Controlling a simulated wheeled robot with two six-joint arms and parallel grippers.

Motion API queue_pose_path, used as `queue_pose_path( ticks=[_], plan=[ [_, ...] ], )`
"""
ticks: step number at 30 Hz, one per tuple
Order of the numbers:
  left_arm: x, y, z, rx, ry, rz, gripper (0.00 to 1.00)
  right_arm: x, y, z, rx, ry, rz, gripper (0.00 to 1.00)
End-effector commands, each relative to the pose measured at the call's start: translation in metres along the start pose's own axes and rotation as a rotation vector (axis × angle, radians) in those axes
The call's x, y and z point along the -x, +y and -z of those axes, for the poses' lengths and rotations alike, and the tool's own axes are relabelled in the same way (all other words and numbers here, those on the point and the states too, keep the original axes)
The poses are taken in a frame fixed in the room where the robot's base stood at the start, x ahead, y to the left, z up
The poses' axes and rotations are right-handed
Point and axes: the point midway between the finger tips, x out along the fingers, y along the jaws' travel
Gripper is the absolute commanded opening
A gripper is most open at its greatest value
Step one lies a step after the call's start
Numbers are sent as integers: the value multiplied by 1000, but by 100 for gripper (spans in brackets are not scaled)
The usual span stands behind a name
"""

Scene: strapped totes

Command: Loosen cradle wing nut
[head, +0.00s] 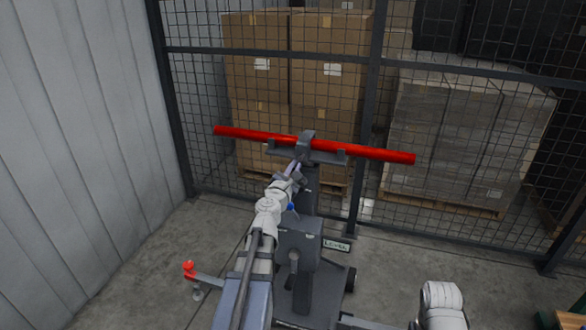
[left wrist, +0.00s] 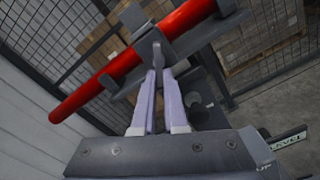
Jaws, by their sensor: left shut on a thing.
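A red tube (head: 370,152) lies across a dark grey cradle (head: 330,155) on top of a grey stand (head: 300,240). The tube tilts a little, lower at its right end. In the left wrist view the red tube (left wrist: 100,85) runs diagonally through the cradle (left wrist: 205,38). My left gripper (head: 296,168) reaches up to the middle of the cradle. Its two pale fingers (left wrist: 164,72) are close together, shut on a small grey piece at the cradle's front, the wing nut (left wrist: 156,42). The fingers mostly hide the nut. My right gripper is out of view.
A wire mesh fence (head: 200,110) stands behind the cradle, with stacked cardboard boxes (head: 255,75) and wrapped pallets (head: 465,130) beyond. A corrugated wall (head: 80,130) is at left. A "LEVEL" plate (head: 337,244) and a red knob (head: 188,266) are on the stand's lower part.

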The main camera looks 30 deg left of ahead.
Motion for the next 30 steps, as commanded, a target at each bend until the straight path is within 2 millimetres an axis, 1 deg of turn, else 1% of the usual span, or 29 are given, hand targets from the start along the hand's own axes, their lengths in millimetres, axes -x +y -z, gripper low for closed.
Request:
queue_pose_path(
  ticks=[1, 30],
  plan=[
    [-4, -2, -3, 50, -5, 7, 0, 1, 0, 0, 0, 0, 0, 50],
    [-6, -8, -8, 972, -2, -1, 0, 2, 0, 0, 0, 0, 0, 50]
  ],
)
